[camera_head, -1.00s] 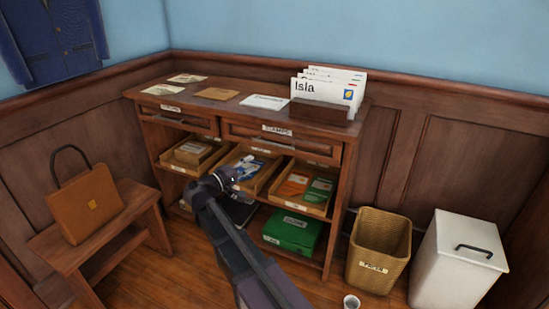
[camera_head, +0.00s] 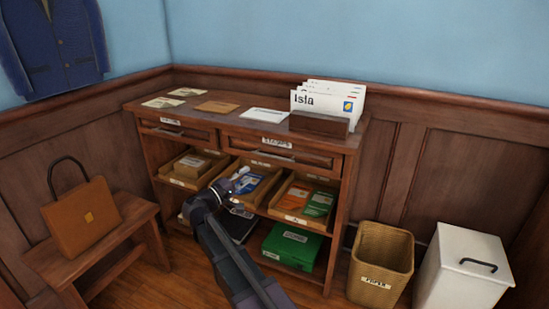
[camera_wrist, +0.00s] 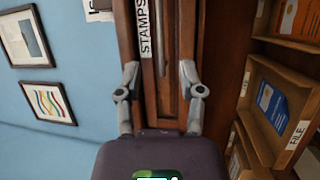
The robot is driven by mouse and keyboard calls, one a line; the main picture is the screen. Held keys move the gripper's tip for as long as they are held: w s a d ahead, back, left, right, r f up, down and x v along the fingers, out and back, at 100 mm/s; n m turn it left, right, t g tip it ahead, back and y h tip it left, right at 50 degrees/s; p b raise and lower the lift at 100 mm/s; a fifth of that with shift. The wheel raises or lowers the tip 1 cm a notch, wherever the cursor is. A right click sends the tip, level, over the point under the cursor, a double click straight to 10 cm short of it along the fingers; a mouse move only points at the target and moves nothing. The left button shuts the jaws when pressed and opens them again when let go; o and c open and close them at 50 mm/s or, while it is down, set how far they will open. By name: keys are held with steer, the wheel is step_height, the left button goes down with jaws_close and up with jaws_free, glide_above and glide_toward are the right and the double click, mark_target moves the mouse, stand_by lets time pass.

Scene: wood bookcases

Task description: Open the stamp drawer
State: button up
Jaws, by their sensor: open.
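The stamp drawer (camera_head: 300,155) is the wide wooden drawer under the right part of the desk top, with a white STAMPS label (camera_head: 275,143) on it. Its front looks closed. My gripper (camera_head: 241,178) shows small in the head view, below the drawer's left half and in front of the shelf trays. In the wrist view the drawer front (camera_wrist: 172,100) runs upright, with the label turned sideways at the top. My gripper (camera_wrist: 160,82) is open there, one finger on each side of the drawer front in the picture. I cannot tell whether it touches.
A smaller labelled drawer (camera_head: 175,130) is on the left. Open trays (camera_head: 300,203) fill the shelf below. Letters stand in a holder (camera_head: 318,124) on top. A wicker basket (camera_head: 381,262) and white bin (camera_head: 463,270) stand right; a bench (camera_head: 100,245) stands left.

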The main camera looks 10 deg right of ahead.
mark_target(274, 157)
steer(key=p+x, duration=0.2)
steer(key=x, duration=1)
steer(key=shift+d, duration=0.1)
jaws_close()
steer(key=shift+d, duration=0.15)
